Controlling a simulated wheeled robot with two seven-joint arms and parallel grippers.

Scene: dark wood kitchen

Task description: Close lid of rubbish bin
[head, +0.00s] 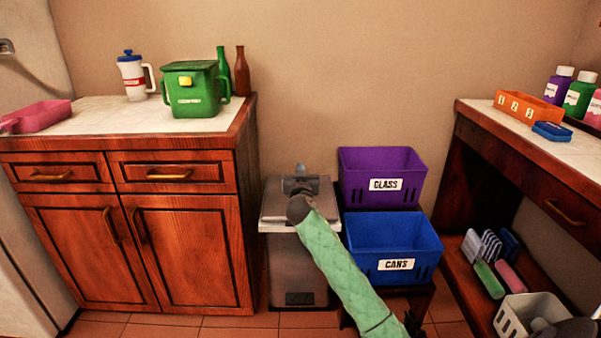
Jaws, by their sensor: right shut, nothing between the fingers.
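The rubbish bin (282,262) is a grey metal box on the floor, between the wooden cabinet and the coloured crates. Its pale grey lid (272,213) lies about level across the top and looks down on the body, though my arm hides part of the front edge. My right gripper (299,169) is over the lid, its fingers pointing towards the wall, shut and empty. It looks very near or touching the lid; I cannot tell which. My right arm in a green sleeve reaches in from the bottom right. My left gripper is not in view.
A purple crate (350,164) marked GLASS and a blue crate (362,262) marked CANS stand close at the bin's right. The wooden cabinet (190,235) is close on its left. A shelved table (500,150) stands further right. Tiled floor shows in front.

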